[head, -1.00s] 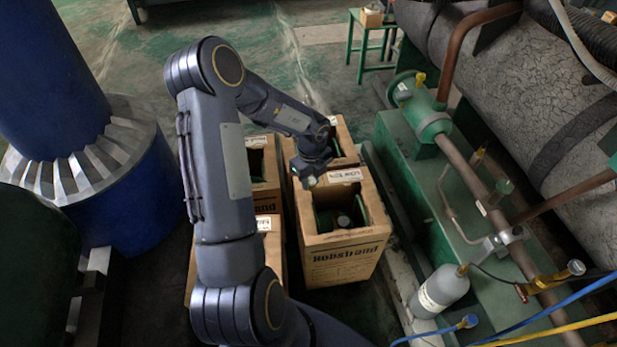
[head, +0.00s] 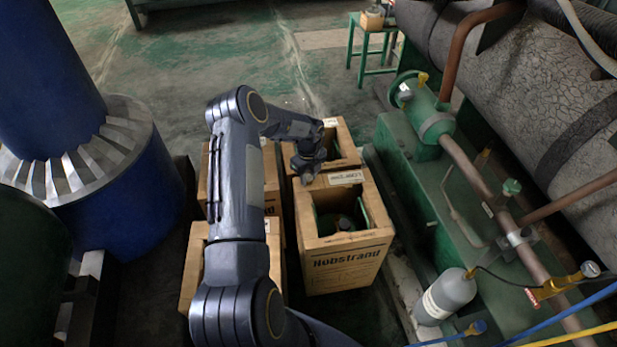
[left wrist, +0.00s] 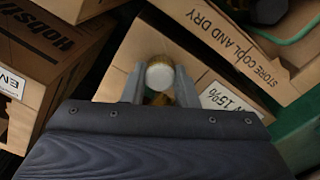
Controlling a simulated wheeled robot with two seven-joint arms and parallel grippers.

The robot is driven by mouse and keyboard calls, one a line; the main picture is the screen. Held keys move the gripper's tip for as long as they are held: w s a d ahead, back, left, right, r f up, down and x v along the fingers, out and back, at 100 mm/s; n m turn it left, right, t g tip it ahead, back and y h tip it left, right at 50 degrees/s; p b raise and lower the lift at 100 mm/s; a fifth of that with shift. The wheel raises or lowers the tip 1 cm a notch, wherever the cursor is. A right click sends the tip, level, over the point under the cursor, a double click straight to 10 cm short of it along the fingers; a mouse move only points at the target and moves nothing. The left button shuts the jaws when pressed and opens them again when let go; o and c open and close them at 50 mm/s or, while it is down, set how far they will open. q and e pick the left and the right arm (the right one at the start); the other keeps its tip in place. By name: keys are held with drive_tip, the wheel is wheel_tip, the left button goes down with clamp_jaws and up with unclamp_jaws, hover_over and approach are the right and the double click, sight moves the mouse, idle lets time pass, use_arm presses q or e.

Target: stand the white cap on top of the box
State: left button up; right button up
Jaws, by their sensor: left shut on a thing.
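The white cap (left wrist: 160,74) shows in the left wrist view as a pale round top with a brass-coloured surround. It sits between the two fingers of my left gripper (left wrist: 159,88), which is shut on it. In the head view my left gripper (head: 307,176) is at the back left rim of the open cardboard box (head: 345,270) marked Hobstrand; the cap cannot be made out there. Cardboard lies behind the cap in the wrist view; I cannot tell whether the cap touches it. My right gripper is out of view.
More open cartons stand to the left and behind, one with its front wall (head: 235,183) partly behind my arm. A green cylinder (head: 345,222) is inside the box. Green machinery (head: 440,190) and a grey bottle (head: 445,295) stand to the right.

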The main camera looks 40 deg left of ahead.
use_arm(q)
drive_tip(key=shift+f, duration=0.15)
drive_tip(key=o, duration=0.9)
drive_tip(key=shift+o, duration=0.2)
